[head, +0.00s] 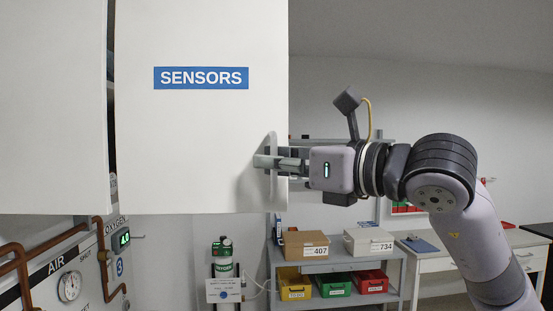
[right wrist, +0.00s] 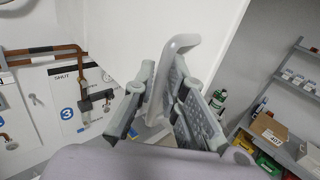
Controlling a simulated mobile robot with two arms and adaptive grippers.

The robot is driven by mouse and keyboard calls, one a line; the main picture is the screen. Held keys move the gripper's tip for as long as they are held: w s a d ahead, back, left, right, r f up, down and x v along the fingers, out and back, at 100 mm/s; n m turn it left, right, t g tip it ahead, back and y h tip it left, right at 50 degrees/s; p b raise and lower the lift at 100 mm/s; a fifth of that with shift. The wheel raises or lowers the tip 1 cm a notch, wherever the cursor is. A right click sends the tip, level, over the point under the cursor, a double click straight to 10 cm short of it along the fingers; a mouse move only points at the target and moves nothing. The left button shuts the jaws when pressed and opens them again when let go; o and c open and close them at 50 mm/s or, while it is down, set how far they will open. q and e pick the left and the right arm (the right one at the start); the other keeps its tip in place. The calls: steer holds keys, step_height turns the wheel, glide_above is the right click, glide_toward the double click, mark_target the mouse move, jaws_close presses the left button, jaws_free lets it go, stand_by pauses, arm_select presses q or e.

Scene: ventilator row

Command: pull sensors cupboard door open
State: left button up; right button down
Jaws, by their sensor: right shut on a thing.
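The sensors cupboard door (head: 200,130) is a large white panel with a blue SENSORS label (head: 201,78), filling the upper middle of the head view. Its pale curved handle (head: 271,145) stands near the door's lower right edge. My right gripper (head: 278,162) reaches in from the right, with its fingers around this handle. In the right wrist view the handle (right wrist: 172,65) runs between the two fingers of the gripper (right wrist: 160,105), and the white door (right wrist: 135,30) is behind it. I cannot tell how far the door stands open. My left gripper is not in view.
Another white panel (head: 52,110) is left of the door, past a narrow dark gap. Below are copper pipes (head: 45,245) and a gauge (head: 69,286). A grey shelf (head: 335,265) with boxes and coloured bins stands lower right, beside a desk (head: 470,245).

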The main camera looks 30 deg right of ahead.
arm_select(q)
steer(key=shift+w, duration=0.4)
arm_select(e)
steer(key=c, duration=1.8)
jaws_free()
steer(key=shift+c, duration=0.2)
steer(key=shift+o, duration=0.7)
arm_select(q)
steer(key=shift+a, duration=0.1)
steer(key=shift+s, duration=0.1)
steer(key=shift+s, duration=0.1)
arm_select(e)
steer(key=v, duration=1.2)
